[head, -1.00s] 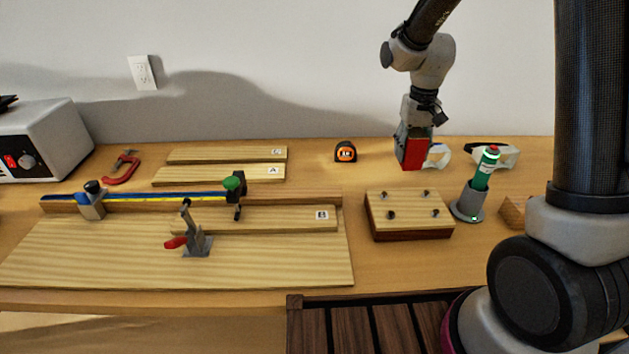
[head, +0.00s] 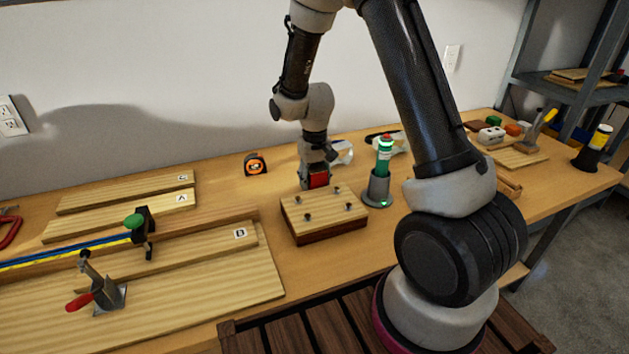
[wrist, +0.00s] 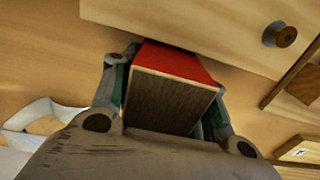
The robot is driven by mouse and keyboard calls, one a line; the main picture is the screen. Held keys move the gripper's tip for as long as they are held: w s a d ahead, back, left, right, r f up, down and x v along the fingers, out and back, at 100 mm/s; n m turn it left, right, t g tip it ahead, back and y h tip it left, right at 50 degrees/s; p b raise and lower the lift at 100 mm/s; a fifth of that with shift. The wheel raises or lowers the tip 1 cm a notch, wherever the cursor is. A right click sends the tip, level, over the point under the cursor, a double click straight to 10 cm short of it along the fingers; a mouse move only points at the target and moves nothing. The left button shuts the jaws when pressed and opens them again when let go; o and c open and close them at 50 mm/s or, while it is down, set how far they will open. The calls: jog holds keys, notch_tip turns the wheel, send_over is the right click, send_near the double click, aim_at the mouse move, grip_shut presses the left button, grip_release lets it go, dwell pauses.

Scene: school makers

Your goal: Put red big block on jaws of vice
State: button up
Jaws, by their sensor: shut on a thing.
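The red big block (head: 319,181) is in my gripper (head: 314,174), just behind the back edge of a pegged wooden block in the head view. In the wrist view the block (wrist: 180,62) shows a red face and a dark wood-coloured face. My gripper's fingers (wrist: 165,98) are shut on it from both sides. Whether the block touches the table is unclear. I cannot make out a vice with jaws in either view.
The pegged wooden block (head: 325,218) is close in front. A green canister in a grey stand (head: 378,188) is to its right. An orange tape measure (head: 255,164) is to the left. Small coloured blocks (head: 493,134) lie at the table's right. A clamp (head: 98,288) stands front left.

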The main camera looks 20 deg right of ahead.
jog(key=shift+f, duration=0.1)
jog(key=o, duration=1.1)
